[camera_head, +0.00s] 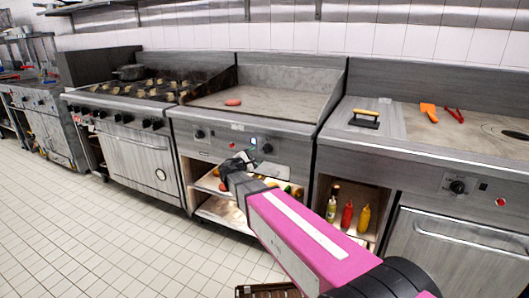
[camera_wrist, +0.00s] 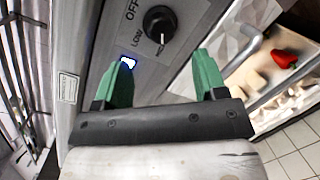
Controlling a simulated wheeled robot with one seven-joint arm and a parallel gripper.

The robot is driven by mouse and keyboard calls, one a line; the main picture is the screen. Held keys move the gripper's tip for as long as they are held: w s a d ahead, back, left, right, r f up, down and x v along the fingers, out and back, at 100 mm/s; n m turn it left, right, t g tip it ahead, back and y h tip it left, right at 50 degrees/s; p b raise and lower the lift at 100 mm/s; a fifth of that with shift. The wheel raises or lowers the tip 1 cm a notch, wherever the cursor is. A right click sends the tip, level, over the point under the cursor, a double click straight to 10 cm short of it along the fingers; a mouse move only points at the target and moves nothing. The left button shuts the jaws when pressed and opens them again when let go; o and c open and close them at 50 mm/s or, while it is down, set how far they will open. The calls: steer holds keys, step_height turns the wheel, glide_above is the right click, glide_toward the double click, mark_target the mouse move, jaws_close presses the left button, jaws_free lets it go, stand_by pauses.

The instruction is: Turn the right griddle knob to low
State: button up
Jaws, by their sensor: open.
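The griddle (camera_head: 262,103) stands in the middle of the head view, with two black knobs on its front panel. The right griddle knob (camera_head: 267,148) is just right of my gripper (camera_head: 243,158). In the wrist view a black knob (camera_wrist: 159,22) sits beyond the fingertips, with the words OFF and LOW on the panel to its left. Its white mark points toward the bottom of the picture. My gripper (camera_wrist: 163,72) has its two green fingers apart, with nothing between them. The knob appears apart from both fingers.
A lit blue-white indicator (camera_wrist: 128,63) is by the left finger. A reddish patty (camera_head: 233,102) lies on the griddle. Below the panel are open shelves (camera_head: 222,210) with food. A counter with its own knob (camera_head: 457,187) stands right, a burner range (camera_head: 140,90) left.

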mark_target(265, 150)
steer(key=x, duration=0.7)
steer(key=shift+w+d, duration=0.2)
steer(key=shift+d, duration=0.05)
steer(key=c, duration=0.9)
